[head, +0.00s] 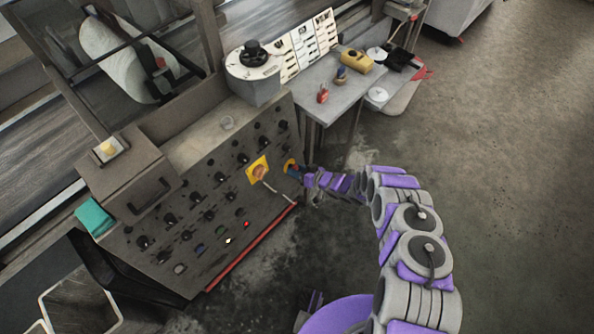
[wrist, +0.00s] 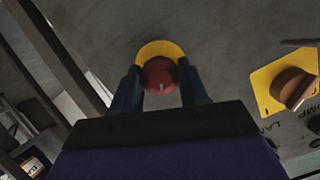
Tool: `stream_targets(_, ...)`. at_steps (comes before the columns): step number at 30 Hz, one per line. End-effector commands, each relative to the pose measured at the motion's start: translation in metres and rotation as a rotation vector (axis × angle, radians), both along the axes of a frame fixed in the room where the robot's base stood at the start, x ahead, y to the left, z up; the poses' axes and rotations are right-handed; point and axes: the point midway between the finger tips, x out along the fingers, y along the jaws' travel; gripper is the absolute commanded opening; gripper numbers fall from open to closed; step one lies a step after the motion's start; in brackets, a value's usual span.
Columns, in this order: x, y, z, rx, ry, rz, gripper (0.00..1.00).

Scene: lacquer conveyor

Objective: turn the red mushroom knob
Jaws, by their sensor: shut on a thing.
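The red mushroom knob (wrist: 160,73) shows in the wrist view, with a yellow collar (wrist: 160,48) behind it on the grey panel. A pale mark shows on the knob's face. My gripper (wrist: 161,80) has one dark finger on each side of the knob and is shut on it. In the head view my gripper (head: 299,172) reaches the right edge of the sloped control panel (head: 215,222). There the yellow collar (head: 290,165) shows, and my gripper hides most of the knob.
A yellow plate with an orange-brown rotary handle (head: 259,171) sits just left of my gripper; it also shows in the wrist view (wrist: 291,86). Several black knobs cover the panel. A side table (head: 335,95) with small items stands behind. The floor at right is clear.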

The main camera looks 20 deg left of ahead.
Motion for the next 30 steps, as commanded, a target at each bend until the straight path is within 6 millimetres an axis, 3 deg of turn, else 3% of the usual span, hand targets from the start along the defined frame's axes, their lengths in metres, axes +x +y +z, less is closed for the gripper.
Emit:
stream_targets(12,0.0035,-0.0019,-0.0001,0.075,0.185,-0.041,0.13)
stream_targets(29,0.0044,-0.0032,-0.0003,0.087,0.215,-0.051,0.13)
stream_targets(30,0.0045,-0.0032,-0.0003,0.087,0.215,-0.051,0.48)
